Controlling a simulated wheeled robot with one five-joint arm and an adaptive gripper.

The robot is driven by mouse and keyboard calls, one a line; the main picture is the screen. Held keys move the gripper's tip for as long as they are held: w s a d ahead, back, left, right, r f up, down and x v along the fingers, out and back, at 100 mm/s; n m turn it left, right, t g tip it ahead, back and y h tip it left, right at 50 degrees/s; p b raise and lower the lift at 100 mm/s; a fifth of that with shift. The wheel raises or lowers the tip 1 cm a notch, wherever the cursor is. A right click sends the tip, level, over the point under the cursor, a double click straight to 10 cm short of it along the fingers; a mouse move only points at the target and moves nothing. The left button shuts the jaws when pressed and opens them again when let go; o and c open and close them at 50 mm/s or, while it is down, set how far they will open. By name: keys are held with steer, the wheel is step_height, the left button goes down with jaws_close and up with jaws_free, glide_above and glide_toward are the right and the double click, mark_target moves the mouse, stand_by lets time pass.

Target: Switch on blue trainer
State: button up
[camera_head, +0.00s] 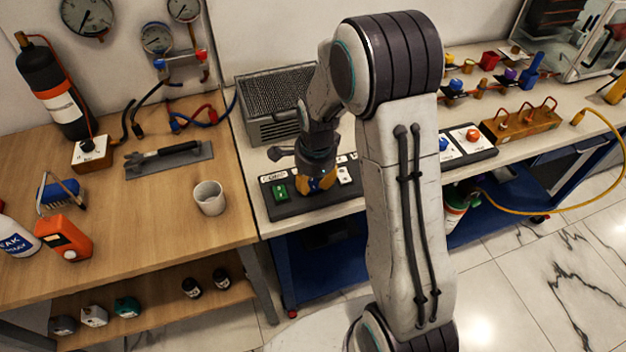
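A dark panel (290,208) on the light bench carries a row of switches on white and coloured plates. A green switch (280,191) sits at its left end. A blue switch (443,144) and a red-orange switch (472,135) show to the right of my arm. My gripper (318,183) points down over the left part of the panel, just right of the green switch. Yellow-orange and dark blue parts show at its tip. I cannot tell whether it touches a switch or whether its fingers are apart. My arm hides the middle of the panel.
A grey mesh-topped box (275,98) stands behind my gripper. A white mug (209,198) and an orange container (63,238) stand on the wooden bench at left. A wooden block with red loops (522,122) and a yellow hose (590,185) are at right.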

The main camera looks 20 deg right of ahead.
mark_target(315, 189)
steer(key=o, duration=0.6)
steer(key=shift+w, duration=0.1)
steer(key=shift+r, duration=0.1)
steer(key=r, duration=0.4)
steer(key=s+r, duration=0.1)
steer(key=r, duration=0.6)
steer(key=shift+s+r, duration=0.3)
